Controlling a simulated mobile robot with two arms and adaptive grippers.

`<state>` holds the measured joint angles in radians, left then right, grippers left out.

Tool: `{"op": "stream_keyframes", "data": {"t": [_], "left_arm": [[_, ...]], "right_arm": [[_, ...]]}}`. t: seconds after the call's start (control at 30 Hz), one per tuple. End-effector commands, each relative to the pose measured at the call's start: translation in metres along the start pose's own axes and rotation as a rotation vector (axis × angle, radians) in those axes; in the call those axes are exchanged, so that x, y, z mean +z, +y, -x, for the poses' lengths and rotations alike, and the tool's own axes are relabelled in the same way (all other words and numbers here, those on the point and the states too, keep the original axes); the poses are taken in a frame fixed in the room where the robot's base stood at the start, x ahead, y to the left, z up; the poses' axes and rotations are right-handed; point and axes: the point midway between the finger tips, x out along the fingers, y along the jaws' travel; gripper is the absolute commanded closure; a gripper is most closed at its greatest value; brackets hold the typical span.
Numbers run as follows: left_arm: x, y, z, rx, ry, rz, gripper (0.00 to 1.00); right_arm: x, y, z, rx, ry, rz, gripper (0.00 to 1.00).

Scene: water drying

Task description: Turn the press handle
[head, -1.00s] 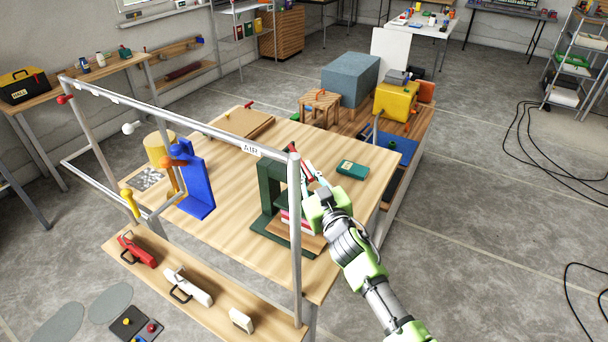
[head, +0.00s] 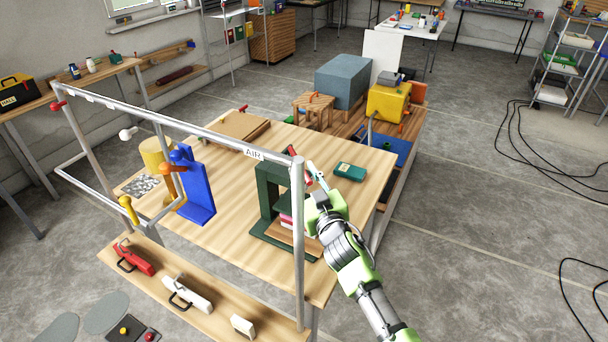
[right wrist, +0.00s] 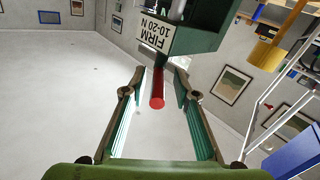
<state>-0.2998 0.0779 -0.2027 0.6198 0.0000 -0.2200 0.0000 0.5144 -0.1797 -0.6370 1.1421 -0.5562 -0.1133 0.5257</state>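The dark green press (head: 267,203) stands upright on the wooden table, with red and white layers low in its frame. In the right wrist view its green body (right wrist: 208,22) carries a label reading "FIRM 10-20 N". The red press handle (right wrist: 157,102) is a round bar pointing toward the camera from under that body. My right gripper (right wrist: 161,82) is open, with one finger on each side of the handle and visible gaps. In the head view my right gripper (head: 314,178) is at the press's right side. My left gripper is not in view.
A metal rail frame (head: 190,127) crosses in front of the table, its post close to the press. A blue stand (head: 197,195) is to the left. A teal box (head: 350,172) lies right of the press. Bare tabletop (head: 225,240) lies left of the press.

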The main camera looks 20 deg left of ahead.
Motion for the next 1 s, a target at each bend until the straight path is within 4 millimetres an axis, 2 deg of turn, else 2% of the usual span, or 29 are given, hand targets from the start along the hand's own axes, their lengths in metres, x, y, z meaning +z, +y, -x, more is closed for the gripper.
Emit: {"op": "stream_keyframes", "data": {"t": [0.17,0.33,0.8,1.0], "left_arm": [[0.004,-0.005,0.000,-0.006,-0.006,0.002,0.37],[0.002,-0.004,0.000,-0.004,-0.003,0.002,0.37],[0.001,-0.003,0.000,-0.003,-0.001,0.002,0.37],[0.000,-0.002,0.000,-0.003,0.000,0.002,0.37]], "right_arm": [[0.001,0.001,0.003,0.001,-0.002,0.000,0.72],[0.002,0.002,0.017,0.003,-0.002,0.002,0.72],[0.001,-0.001,0.093,-0.001,-0.002,0.001,0.72],[0.001,-0.001,0.114,-0.001,-0.001,0.000,0.72]]}}
